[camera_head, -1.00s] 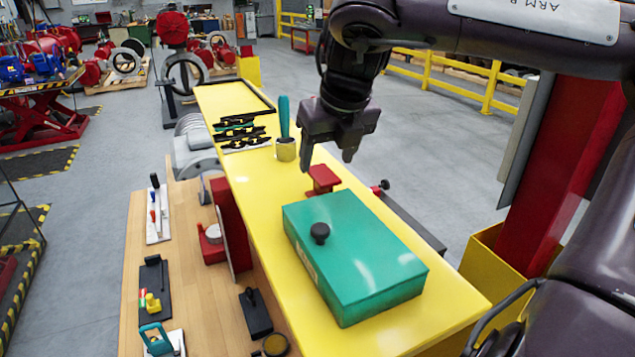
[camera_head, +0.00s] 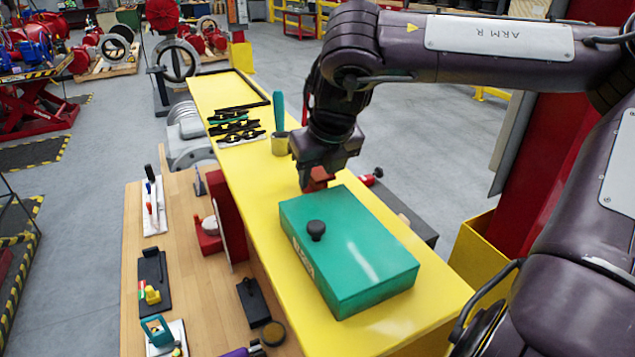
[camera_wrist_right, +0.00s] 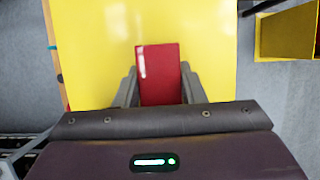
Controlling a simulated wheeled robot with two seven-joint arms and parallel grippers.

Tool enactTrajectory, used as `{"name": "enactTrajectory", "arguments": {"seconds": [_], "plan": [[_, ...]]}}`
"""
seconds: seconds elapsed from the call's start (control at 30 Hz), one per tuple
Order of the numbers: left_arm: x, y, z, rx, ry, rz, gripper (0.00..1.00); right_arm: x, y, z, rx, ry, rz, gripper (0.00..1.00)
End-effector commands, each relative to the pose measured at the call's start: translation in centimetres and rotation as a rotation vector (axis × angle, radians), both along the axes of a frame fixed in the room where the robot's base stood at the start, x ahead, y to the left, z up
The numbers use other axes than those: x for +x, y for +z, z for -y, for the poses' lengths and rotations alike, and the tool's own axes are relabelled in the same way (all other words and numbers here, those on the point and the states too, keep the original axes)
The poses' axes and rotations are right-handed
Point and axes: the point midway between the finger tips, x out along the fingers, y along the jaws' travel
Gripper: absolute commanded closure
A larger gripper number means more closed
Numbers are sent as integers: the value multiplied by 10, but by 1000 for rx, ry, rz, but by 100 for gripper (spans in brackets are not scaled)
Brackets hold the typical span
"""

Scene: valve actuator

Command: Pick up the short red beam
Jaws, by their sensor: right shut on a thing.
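The short red beam (camera_head: 317,178) is at my right gripper (camera_head: 318,184), just behind the green box on the yellow bench top. In the right wrist view the beam (camera_wrist_right: 159,70) shows as a red block between the two grey fingers of the right gripper (camera_wrist_right: 158,88), with yellow surface around it. The right gripper is shut on the beam. The fingers and the box hide the beam's lower part, so I cannot tell whether it still touches the bench. My left gripper is not in view.
The green box (camera_head: 350,255) with a black knob (camera_head: 316,230) stands right in front of the right gripper. A cup with a green-handled tool (camera_head: 280,143) stands behind to the left. Black parts (camera_head: 235,125) lie farther back. The near-left yellow strip is clear.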

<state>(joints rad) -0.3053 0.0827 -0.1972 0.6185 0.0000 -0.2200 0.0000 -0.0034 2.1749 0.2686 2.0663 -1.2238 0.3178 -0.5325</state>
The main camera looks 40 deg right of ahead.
Motion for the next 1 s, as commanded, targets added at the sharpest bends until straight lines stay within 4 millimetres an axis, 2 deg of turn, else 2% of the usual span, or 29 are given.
{"name": "enactTrajectory", "arguments": {"seconds": [0.03, 0.1, 0.37, 0.57, 0.77, 1.0], "plan": [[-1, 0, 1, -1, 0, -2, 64, 0, 0, 0, 1, 0, 0, 93], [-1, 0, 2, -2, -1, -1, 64, 1, 1, 0, 0, 1, 2, 99], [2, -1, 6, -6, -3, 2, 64, 1, 2, 0, 0, 1, 2, 100], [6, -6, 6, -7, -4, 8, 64, 1, 16, 0, -3, 1, 5, 100], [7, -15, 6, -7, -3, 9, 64, 1, 50, 1, -4, -2, 8, 100], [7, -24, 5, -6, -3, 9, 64, 1, 111, 0, -4, -4, 7, 100]]}}
